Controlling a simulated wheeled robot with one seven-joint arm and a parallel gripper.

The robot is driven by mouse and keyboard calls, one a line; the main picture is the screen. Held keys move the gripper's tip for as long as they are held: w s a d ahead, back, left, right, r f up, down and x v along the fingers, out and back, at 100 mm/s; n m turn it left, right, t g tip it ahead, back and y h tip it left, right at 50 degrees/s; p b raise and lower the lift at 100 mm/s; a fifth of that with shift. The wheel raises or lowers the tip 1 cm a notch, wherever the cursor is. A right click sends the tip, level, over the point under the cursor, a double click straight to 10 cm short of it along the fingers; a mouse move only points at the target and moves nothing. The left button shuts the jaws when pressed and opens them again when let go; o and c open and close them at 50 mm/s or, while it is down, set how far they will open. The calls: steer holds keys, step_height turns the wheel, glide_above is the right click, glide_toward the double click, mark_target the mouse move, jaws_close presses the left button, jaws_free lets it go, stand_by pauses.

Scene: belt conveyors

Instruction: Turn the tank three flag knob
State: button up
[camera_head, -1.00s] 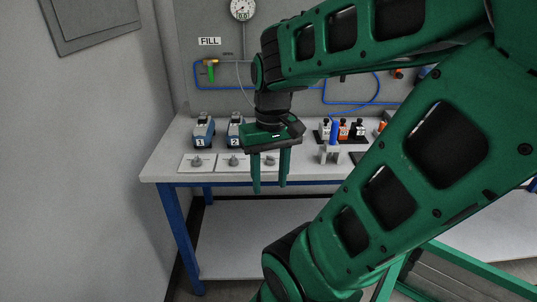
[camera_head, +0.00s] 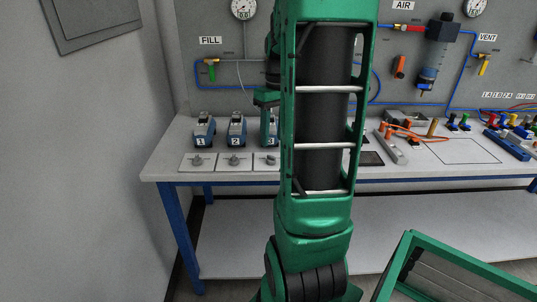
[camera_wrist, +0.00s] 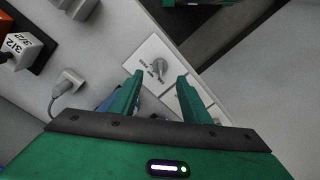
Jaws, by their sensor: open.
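The tank three flag knob (camera_head: 271,157) is a small grey knob on a white plate at the right end of a row of such plates, in front of the blue tank three (camera_head: 272,130). My gripper (camera_head: 265,141) hangs by tank three in the head view, largely hidden behind my own arm. In the wrist view, a grey flag knob (camera_wrist: 160,66) on a lettered white plate shows just beyond and between the fingertips of my open gripper (camera_wrist: 160,77). The fingers hold nothing. I cannot tell whether they touch the plate.
Tank one (camera_head: 203,130) and tank two (camera_head: 237,130) stand left of tank three, with knobs (camera_head: 197,160) and (camera_head: 234,159) before them. In the wrist view, a grey block with a cable (camera_wrist: 68,84) lies left. A green-framed bin (camera_head: 470,262) stands on the lower right.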

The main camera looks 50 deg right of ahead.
mark_target(271, 159)
steer(key=f, duration=0.7)
steer(key=shift+a, duration=0.25)
